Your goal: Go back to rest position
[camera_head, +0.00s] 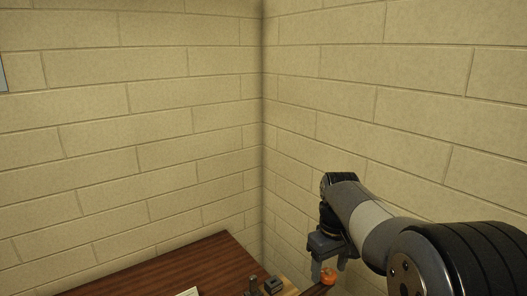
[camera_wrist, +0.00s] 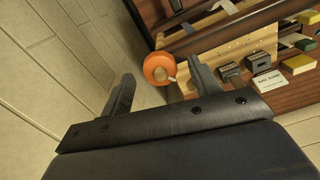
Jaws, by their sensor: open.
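My gripper (camera_head: 323,270) hangs from my arm at the lower right of the head view, near the table's right end. In the wrist view my gripper (camera_wrist: 161,82) has its two fingers spread apart with nothing clasped between them. A round orange thing (camera_wrist: 158,68) lies just beyond the fingertips, closer to the right finger.
Brick walls (camera_head: 400,110) meet in a corner close behind. The space above the table is clear.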

